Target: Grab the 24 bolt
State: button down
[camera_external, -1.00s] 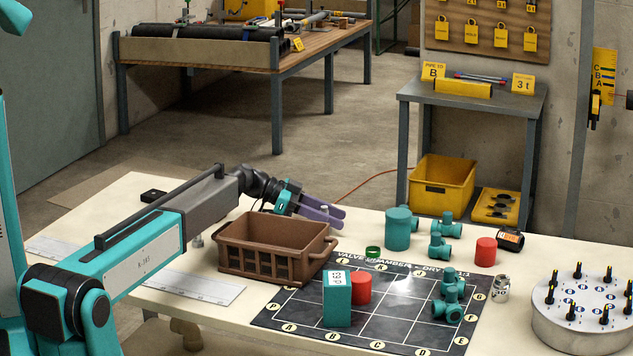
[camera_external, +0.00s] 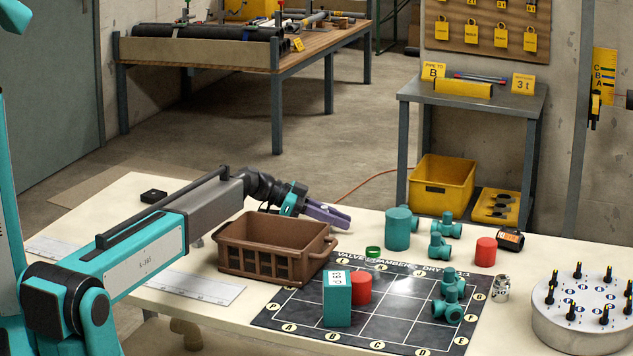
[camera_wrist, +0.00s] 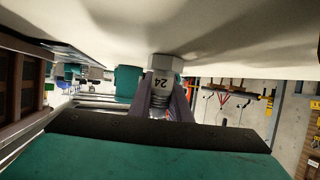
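The 24 bolt (camera_wrist: 162,84) is a grey metal piece with a hexagonal end and a dark "24", which reads upside down in the wrist view. Its hexagonal end meets the pale table surface at the top of that picture. My gripper (camera_wrist: 164,98) has its purple fingers close against both sides of the bolt and looks shut on it. The exact contact is hard to see. In the external view my gripper (camera_external: 346,222) is low over the table behind the brown crate (camera_external: 272,268), with its fingers near together. The bolt cannot be made out there.
A dark gridded mat (camera_external: 390,318) holds a teal block (camera_external: 338,305), a red cylinder (camera_external: 359,288) and teal fittings (camera_external: 447,310). A teal cylinder (camera_external: 397,230) stands right of my gripper. A round plate with several pegs (camera_external: 590,335) is at the right.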

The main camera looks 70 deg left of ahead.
jog(key=shift+r, duration=0.15)
notch_tip(320, 180, up, 10)
jog(key=b, duration=0.1)
jog(key=shift+b, duration=0.3)
dwell(0.5)
dwell(0.6)
